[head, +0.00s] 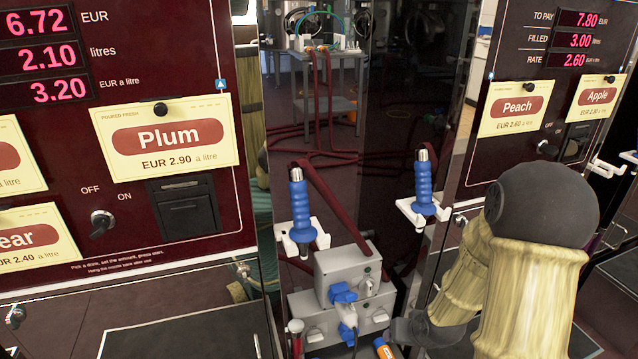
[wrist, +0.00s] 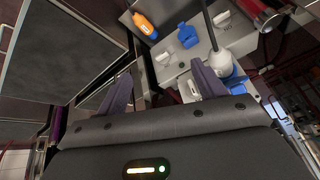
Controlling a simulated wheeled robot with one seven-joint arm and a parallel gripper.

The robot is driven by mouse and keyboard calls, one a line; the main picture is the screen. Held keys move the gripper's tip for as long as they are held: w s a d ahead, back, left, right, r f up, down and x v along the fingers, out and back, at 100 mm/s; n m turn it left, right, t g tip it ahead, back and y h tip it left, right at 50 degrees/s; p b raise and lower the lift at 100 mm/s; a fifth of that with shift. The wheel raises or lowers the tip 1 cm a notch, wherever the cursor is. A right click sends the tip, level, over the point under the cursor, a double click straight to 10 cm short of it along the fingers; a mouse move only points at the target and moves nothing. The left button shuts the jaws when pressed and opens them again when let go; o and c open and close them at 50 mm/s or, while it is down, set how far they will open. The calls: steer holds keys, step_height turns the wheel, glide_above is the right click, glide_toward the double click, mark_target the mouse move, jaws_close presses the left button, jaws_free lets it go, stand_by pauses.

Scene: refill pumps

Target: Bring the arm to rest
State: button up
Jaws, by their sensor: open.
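My gripper (wrist: 164,88) shows in the wrist view with its two dark fingers spread apart. Nothing is between them. Beyond the fingertips are the grey socket boxes, which appear apart from the fingers. In the head view my arm (head: 528,290) is bent at the lower right, in front of the right pump. Its dark rounded joint (head: 543,205) covers part of that pump's lower front. I cannot make out the fingers in the head view.
The left pump carries a Plum card (head: 168,138); the right one has Peach (head: 512,108) and Apple (head: 598,97) cards. Two blue-handled nozzles (head: 301,210) (head: 424,190) stand in white holders. Grey socket boxes (head: 335,262) with blue plugs stand low between the pumps. An orange item (head: 384,348) is close to my arm.

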steer(key=s+a+r+n+g, duration=0.15)
steer(key=s+a+r, duration=0.35)
steer(key=s+r, duration=0.55)
step_height(320, 180, up, 39)
steer(key=g+p, duration=0.1)
steer(key=p, duration=3.7)
steer(key=shift+w+d+h, duration=0.15)
steer(key=shift+w+h, duration=0.1)
steer(key=shift+h, duration=0.15)
steer(key=shift+f, duration=0.15)
